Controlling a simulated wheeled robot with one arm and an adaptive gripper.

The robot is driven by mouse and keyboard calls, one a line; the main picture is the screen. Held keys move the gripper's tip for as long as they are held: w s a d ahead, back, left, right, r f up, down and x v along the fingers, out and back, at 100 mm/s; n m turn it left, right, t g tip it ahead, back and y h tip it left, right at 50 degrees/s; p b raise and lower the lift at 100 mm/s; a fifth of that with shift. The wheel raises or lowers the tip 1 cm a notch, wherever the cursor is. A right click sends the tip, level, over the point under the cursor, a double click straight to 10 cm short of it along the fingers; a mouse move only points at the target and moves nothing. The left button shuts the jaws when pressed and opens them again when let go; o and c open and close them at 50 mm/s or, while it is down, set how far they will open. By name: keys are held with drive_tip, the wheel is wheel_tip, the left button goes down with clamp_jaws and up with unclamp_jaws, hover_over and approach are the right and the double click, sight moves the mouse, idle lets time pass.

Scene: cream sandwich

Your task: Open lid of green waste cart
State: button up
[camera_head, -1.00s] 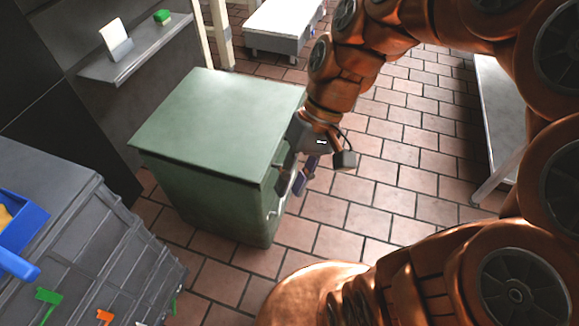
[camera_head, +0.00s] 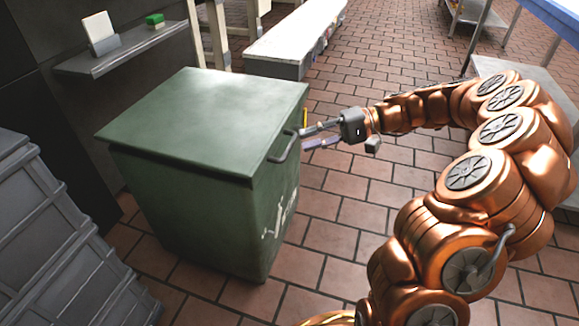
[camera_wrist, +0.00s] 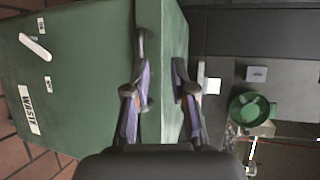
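The green waste cart (camera_head: 225,215) stands left of centre in the head view, its flat lid (camera_head: 210,105) down. A bar handle (camera_head: 284,147) sits at the lid's right edge. My gripper (camera_head: 303,139) is to the right of the cart at handle height, its fingers pointing at the handle. In the wrist view, the fingers (camera_wrist: 161,75) are apart with no object seen held between them. The cart's labelled side (camera_wrist: 65,85) fills the left there, and the lid (camera_wrist: 172,35) lies behind the fingers. I cannot tell whether the fingers touch the handle.
Grey stacked crates (camera_head: 50,240) stand at the lower left. A wall shelf (camera_head: 120,48) holds a white card and a green block. A low white bench (camera_head: 295,35) is behind the cart. Tiled floor (camera_head: 340,215) is open to the cart's right.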

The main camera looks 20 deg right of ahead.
sight(290, 146)
wheel_tip(290, 146, down, 3)
drive_tip(key=w+d+t+b, duration=0.1)
drive_tip(key=w+d, duration=0.1)
drive_tip(key=d, duration=0.1)
drive_tip(key=shift+m, duration=0.3)
drive_tip(key=shift+s+b+x, duration=0.2)
drive_tip(key=shift+b+x, duration=1.1)
drive_tip(key=shift+x, duration=2.45)
drive_tip(key=shift+a+r, duration=0.1)
drive_tip(key=shift+r, duration=0.05)
clamp_jaws()
